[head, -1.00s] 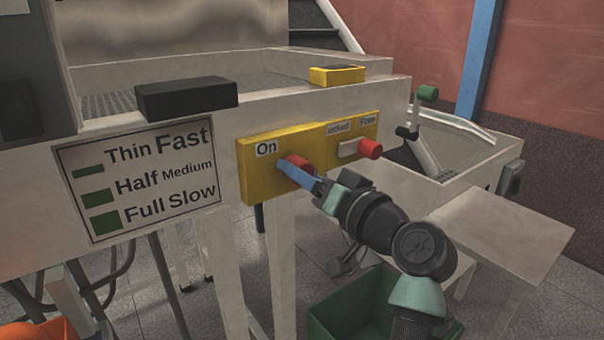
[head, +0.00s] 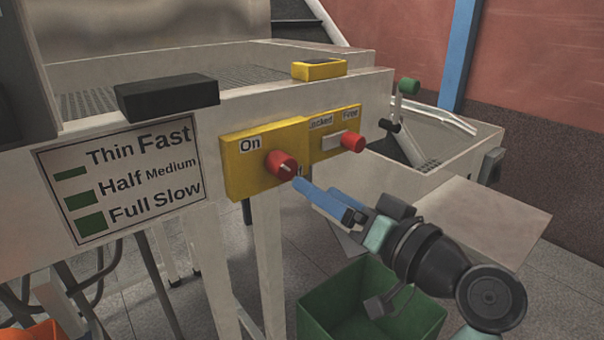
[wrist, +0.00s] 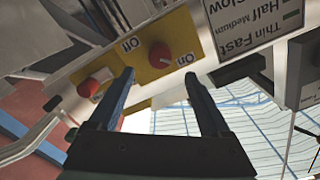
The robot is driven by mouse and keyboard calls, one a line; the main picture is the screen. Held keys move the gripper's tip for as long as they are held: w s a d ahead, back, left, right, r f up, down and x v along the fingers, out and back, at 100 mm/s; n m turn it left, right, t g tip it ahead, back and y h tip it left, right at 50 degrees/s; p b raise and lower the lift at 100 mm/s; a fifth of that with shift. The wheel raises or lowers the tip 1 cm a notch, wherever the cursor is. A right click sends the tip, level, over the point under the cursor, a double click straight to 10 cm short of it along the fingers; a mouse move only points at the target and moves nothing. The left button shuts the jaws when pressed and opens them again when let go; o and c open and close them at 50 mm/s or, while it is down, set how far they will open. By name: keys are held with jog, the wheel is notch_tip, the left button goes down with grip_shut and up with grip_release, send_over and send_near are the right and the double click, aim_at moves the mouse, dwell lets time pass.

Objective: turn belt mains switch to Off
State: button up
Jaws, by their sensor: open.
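The belt mains switch is a round red knob (head: 282,165) on a yellow panel (head: 236,180) with an "On" label at its upper left. A second label at its lower right is mostly hidden in the head view and reads "Off" in the wrist view (wrist: 131,44). A pale mark on the knob's face appears to point towards the Off side. My gripper (head: 299,184) has blue fingers and is just right of and below the knob. In the wrist view my gripper (wrist: 159,76) is open and empty, with the knob (wrist: 160,55) beyond the fingertips, apparently clear of them.
A second red knob (head: 353,142) with Locked and Free labels sits right of the switch. A black box (head: 167,97) and a yellow box (head: 319,69) are on the machine's edge. A green crate (head: 375,300) stands on the floor below my arm.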

jog(key=shift+v, duration=1.7)
jog(key=shift+a, duration=0.1)
